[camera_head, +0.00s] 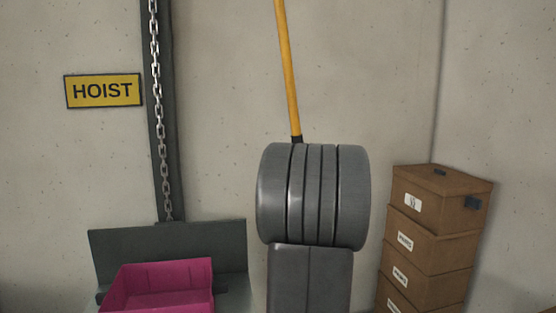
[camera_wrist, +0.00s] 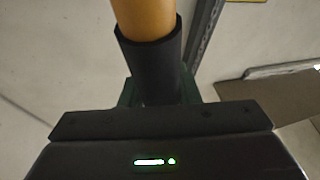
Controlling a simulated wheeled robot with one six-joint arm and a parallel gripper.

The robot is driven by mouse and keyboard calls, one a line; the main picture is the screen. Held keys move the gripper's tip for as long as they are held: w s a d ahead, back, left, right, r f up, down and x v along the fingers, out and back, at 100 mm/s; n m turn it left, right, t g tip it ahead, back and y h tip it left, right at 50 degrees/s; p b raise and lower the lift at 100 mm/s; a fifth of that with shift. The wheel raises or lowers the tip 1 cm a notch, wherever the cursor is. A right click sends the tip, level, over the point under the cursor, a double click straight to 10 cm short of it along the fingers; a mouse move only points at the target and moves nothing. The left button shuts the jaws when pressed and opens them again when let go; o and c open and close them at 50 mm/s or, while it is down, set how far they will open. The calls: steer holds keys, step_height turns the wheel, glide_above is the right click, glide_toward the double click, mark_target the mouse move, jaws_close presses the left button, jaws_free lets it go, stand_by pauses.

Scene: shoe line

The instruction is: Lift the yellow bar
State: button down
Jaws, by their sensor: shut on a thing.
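The yellow bar (camera_head: 287,62) stands nearly upright in the head view, leaning slightly to the left at its top. Its upper end runs out of the picture. A black sleeve (camera_head: 296,139) covers its lower end, just above my grey arm. In the wrist view the yellow bar (camera_wrist: 147,17) and its black sleeve (camera_wrist: 152,62) rise from between the jaws of my gripper (camera_wrist: 158,95). My gripper is shut on the black sleeve. The jaws are mostly hidden behind the gripper's housing, and in the head view my arm hides the gripper.
A chain (camera_head: 160,110) hangs along a dark post at the left, beside a yellow HOIST sign (camera_head: 103,90). A pink bin (camera_head: 160,298) sits at the lower left before a dark panel (camera_head: 230,244). Stacked brown boxes (camera_head: 432,238) stand at the right.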

steer(key=shift+w+d+m, duration=0.2)
steer(key=shift+d+m, duration=0.1)
steer(key=shift+d, duration=0.5)
steer(key=c, duration=1.1)
jaws_free()
steer(key=b+v, duration=0.3)
steer(key=v, duration=1)
steer(key=shift+s+f+b, duration=0.2)
steer(key=shift+s+b, duration=0.2)
